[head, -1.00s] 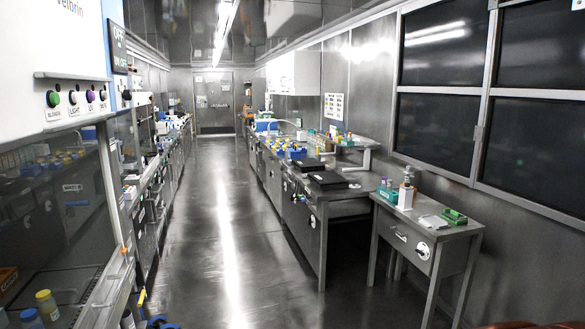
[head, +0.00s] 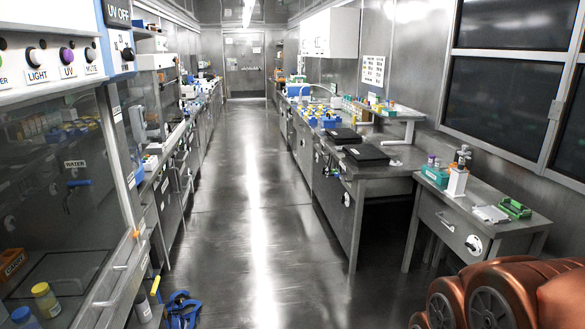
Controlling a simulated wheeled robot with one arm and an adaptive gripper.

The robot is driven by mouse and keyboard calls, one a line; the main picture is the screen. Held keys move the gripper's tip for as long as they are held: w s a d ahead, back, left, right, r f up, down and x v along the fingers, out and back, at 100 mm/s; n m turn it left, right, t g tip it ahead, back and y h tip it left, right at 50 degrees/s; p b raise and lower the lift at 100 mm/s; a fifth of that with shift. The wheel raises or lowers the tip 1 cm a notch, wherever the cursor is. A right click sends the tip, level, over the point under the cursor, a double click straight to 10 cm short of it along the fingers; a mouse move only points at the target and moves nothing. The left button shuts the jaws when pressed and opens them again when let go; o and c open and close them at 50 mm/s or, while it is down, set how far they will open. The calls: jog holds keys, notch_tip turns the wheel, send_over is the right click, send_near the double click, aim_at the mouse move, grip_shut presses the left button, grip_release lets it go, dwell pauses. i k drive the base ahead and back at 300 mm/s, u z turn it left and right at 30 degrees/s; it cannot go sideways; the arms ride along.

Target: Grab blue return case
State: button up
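A blue box-like container (head: 298,90) with a pale top stands far down the right-hand bench. It is small in view, and I cannot tell whether it is the blue return case. Nearer on the same bench are blue racks (head: 326,117) with yellow and white tops. A blue object (head: 181,310) of unclear kind is low at the bottom left, by the foot of the left bench. My gripper is not in view; only copper-coloured parts of my arm show at the bottom right.
The aisle floor (head: 235,200) is clear up to the far door (head: 245,65). A glass-fronted cabinet (head: 70,190) stands close on the left. A small metal table (head: 485,213) with a green tray (head: 514,208) stands on the right, near my arm.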

aim_at(328, 122)
jog(key=u, duration=0.15)
jog(key=i, duration=5.2)
jog(key=z, duration=0.2)
jog(key=i, duration=1.65)
jog(key=z, duration=0.1)
